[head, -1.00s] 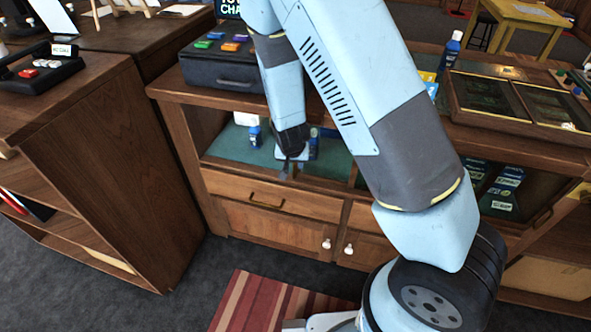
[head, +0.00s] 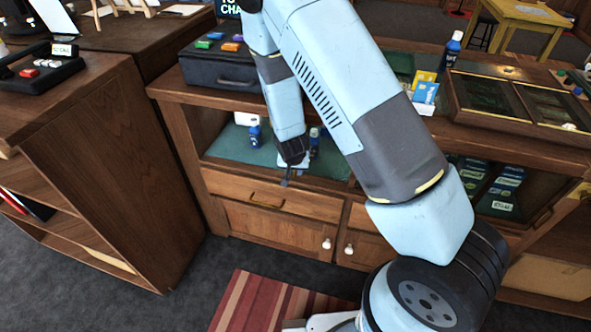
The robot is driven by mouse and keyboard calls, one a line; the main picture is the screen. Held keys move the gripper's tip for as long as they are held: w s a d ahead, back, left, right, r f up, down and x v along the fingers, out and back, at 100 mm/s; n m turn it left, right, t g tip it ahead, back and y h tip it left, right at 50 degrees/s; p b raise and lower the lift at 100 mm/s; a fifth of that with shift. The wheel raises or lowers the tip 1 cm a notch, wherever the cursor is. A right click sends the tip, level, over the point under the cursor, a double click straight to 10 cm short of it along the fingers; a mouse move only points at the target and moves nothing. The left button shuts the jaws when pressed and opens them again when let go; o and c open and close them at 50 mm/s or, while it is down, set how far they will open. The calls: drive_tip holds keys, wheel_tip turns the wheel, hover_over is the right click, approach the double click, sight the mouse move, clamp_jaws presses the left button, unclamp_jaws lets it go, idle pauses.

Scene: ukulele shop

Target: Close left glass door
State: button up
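The wooden display cabinet (head: 262,180) has a left compartment with a green-lined floor (head: 232,146). A blue bottle and a white box stand inside it at the left, and another bottle stands close to my gripper. I cannot make out the pane or edge of the left glass door. My gripper (head: 286,181) points down at the compartment's front edge, above the drawer. Its fingers are small and dark, and I cannot tell whether they are open or touching anything. My arm hides the middle of the cabinet.
A dark case (head: 222,68) with coloured blocks sits on the cabinet top. Blue and yellow card packs (head: 425,90), a blue bottle (head: 452,50) and a framed tray (head: 515,98) are to the right. A wooden counter (head: 105,165) stands close at the left.

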clamp_jaws()
